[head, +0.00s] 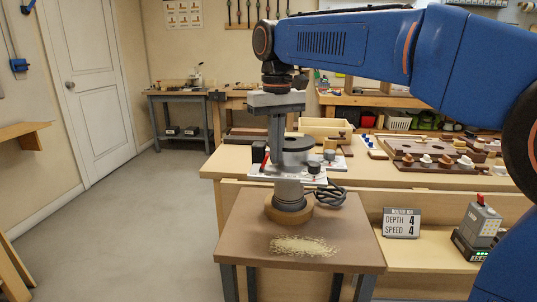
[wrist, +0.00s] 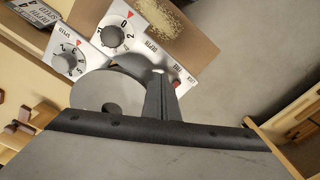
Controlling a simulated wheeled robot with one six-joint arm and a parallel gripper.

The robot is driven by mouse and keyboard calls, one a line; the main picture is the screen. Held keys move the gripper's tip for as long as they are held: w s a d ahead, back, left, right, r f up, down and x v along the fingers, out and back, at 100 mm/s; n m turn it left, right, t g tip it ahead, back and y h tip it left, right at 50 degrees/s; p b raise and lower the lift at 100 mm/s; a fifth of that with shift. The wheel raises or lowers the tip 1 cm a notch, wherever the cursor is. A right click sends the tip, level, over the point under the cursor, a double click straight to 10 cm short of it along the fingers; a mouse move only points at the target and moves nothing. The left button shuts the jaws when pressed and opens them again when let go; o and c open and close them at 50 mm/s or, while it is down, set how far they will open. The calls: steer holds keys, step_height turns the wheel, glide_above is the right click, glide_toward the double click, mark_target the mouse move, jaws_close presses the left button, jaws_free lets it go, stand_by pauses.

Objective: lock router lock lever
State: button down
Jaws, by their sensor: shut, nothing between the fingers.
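The router (head: 289,185) stands upright on a round wooden base on a small brown-topped table (head: 350,240). Its white panel carries a depth dial (wrist: 113,36), a speed dial (wrist: 68,62) and free and lock markings. A small red part (wrist: 176,83), perhaps the lock lever, shows by those markings, right beside my fingertips. My gripper (head: 277,150) points down over the router's panel and is shut and empty. Its fingers (wrist: 161,92) hide part of the panel in the wrist view. I cannot tell whether they touch the lever, or which way it is set.
A sign (head: 402,223) reads depth 4, speed 4, on the lower shelf right of the table. Sawdust (head: 303,246) lies in front of the router, and a black cable (head: 330,196) coils beside it. The workbench behind holds wooden trays and blocks. The floor at left is clear.

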steer(key=shift+w+a, duration=0.25)
steer(key=shift+a, duration=0.7)
steer(key=shift+d+r, duration=0.1)
steer(key=shift+s+d+r, duration=0.1)
steer(key=shift+d+r, duration=0.15)
steer(key=shift+r, duration=0.25)
steer(key=shift+s+d+r, duration=0.1)
steer(key=shift+d+r, duration=0.15)
steer(key=shift+r, duration=0.2)
step_height(320, 180, up, 7)
stand_by(1.0)
steer(key=shift+f, duration=0.1)
